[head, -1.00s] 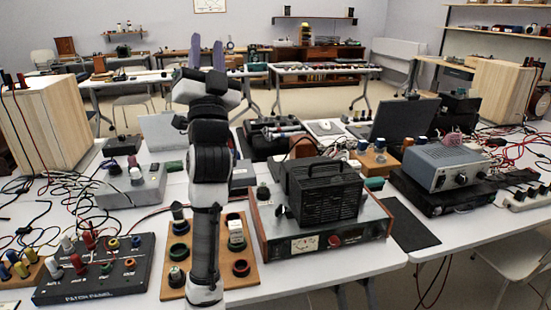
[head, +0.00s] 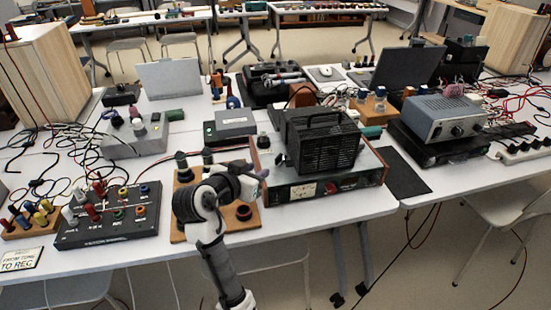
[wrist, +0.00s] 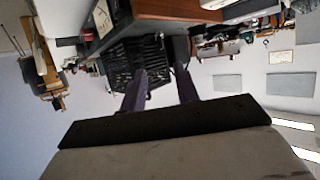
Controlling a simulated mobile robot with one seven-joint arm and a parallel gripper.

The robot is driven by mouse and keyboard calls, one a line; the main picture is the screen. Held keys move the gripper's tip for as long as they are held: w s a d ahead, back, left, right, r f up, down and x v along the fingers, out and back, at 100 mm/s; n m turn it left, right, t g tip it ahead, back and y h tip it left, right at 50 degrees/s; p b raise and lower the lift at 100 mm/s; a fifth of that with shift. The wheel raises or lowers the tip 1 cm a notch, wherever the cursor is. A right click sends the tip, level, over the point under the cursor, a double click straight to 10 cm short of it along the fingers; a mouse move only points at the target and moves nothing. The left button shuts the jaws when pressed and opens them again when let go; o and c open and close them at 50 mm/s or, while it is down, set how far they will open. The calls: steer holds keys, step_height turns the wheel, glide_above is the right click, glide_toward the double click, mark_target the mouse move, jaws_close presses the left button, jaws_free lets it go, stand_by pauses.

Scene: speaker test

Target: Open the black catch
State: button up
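My gripper (wrist: 160,69) is open and empty; its two dark fingers stand apart in the wrist view, with a gap between them. In the head view my gripper (head: 252,182) is above the wooden board and left of the wood-sided unit, pointing right. A black slatted box (head: 320,142) sits on top of that unit. The box also shows beyond my fingers in the wrist view (wrist: 125,63), where the picture looks turned over. I cannot make out the black catch for certain in either view.
The wood-sided unit (head: 348,187) stands near the table's front edge. The wooden board (head: 190,232) with posts lies under my arm. A black patch panel (head: 108,228) is at left. A dark mat (head: 404,178) lies at right. A grey box (head: 230,124) stands behind my gripper.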

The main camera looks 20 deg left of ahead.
mark_target(276, 160)
steer(key=p+x, duration=0.2)
steer(key=x, duration=0.9)
steer(key=shift+w, duration=0.4)
jaws_close()
